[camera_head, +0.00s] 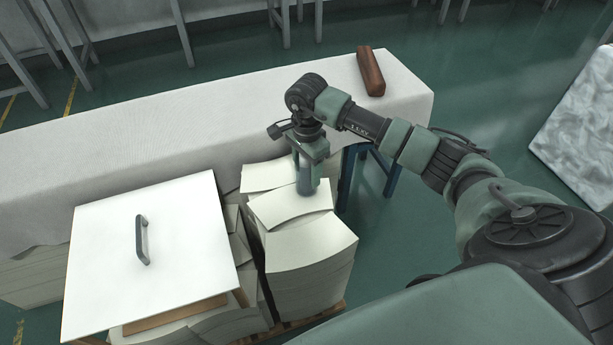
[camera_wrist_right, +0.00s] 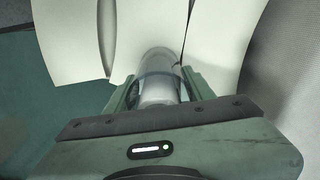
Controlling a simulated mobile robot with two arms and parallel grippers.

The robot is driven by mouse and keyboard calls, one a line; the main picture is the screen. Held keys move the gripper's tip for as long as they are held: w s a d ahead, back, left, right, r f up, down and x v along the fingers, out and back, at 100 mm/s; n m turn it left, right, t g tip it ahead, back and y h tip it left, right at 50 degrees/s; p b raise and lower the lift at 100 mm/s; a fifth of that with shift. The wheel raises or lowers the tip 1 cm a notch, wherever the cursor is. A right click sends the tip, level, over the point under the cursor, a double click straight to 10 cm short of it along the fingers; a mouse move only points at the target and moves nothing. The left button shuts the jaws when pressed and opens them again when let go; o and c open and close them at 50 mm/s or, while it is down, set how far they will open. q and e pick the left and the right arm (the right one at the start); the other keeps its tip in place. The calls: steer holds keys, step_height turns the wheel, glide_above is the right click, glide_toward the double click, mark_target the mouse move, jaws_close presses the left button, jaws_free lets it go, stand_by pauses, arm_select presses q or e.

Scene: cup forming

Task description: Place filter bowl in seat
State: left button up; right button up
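My right gripper (camera_head: 309,152) points down over the paper stacks, and it also shows in the wrist view (camera_wrist_right: 160,88). It is shut on a grey, partly see-through cylinder, which looks like the filter bowl (camera_head: 305,184). In the wrist view the bowl (camera_wrist_right: 158,68) stands between the two green fingers. In the head view it hangs roughly upright, with its lower end in front of a paper stack; I cannot tell whether it touches the paper. No seat for the bowl can be made out in either view. My left gripper is not in view.
Tall stacks of white paper sheets (camera_head: 303,244) stand below the gripper. A white board with a dark handle (camera_head: 142,240) lies to the left. A long cloth-covered table (camera_head: 190,125) runs behind, with a brown block (camera_head: 371,73) near its right end.

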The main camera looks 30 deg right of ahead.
steer(key=c, duration=0.6)
steer(key=shift+r, duration=0.65)
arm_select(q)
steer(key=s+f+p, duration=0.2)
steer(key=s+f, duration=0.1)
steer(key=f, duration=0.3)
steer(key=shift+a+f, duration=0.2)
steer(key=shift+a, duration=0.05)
arm_select(e)
step_height(320, 180, up, 19)
steer(key=shift+f, duration=0.1)
